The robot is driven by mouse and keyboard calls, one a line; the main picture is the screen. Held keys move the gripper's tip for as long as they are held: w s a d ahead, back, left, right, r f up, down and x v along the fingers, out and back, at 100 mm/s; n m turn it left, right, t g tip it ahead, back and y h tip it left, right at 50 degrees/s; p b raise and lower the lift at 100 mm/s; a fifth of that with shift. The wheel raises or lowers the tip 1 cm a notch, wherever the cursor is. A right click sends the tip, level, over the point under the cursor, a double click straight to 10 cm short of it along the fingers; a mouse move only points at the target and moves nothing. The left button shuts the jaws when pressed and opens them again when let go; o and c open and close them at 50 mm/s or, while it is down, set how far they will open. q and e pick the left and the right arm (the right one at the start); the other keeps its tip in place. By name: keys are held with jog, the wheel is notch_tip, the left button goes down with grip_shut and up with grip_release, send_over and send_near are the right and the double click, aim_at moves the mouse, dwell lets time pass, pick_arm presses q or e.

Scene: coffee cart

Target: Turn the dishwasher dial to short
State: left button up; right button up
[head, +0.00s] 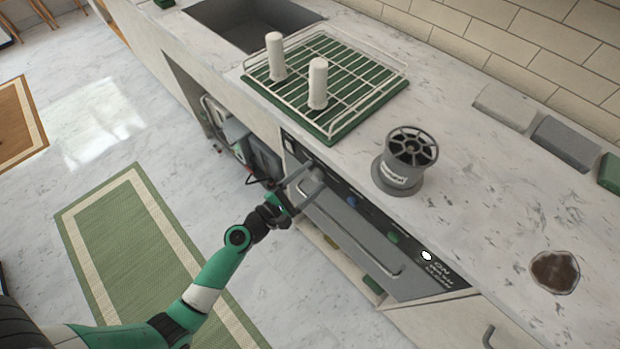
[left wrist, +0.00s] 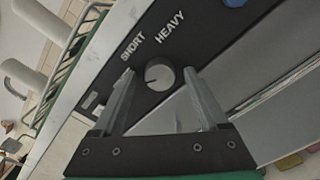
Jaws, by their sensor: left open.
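The dishwasher (head: 350,232) is set under the counter, with a dark control strip along its top edge. In the left wrist view a round grey dial (left wrist: 159,77) sits on that strip, below the white words SHORT (left wrist: 132,46) and HEAVY (left wrist: 170,36). Its pointer setting is too small to read surely. My left gripper (head: 303,183) is open at the strip's far left end in the head view. In the left wrist view its fingers (left wrist: 157,82) stand on either side of the dial; contact cannot be told. The gripper hides the dial in the head view. My right gripper is not seen.
A green rack (head: 345,118) with two white upright cylinders and a grey round device (head: 398,172) stand on the counter above. A white knob (head: 427,256) sits at the strip's right end. A brown spill (head: 554,271) marks the counter. A green rug (head: 140,250) lies on open floor.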

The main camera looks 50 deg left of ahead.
pick_arm(q)
grip_shut()
dwell(0.3)
jog(key=shift+m, duration=0.5)
jog(key=m+b, duration=0.2)
jog(key=m, duration=0.3)
jog(key=m+b, duration=0.2)
jog(key=m, duration=0.3)
jog(key=shift+r+m, duration=0.15)
jog(key=shift+m, duration=0.25)
grip_release()
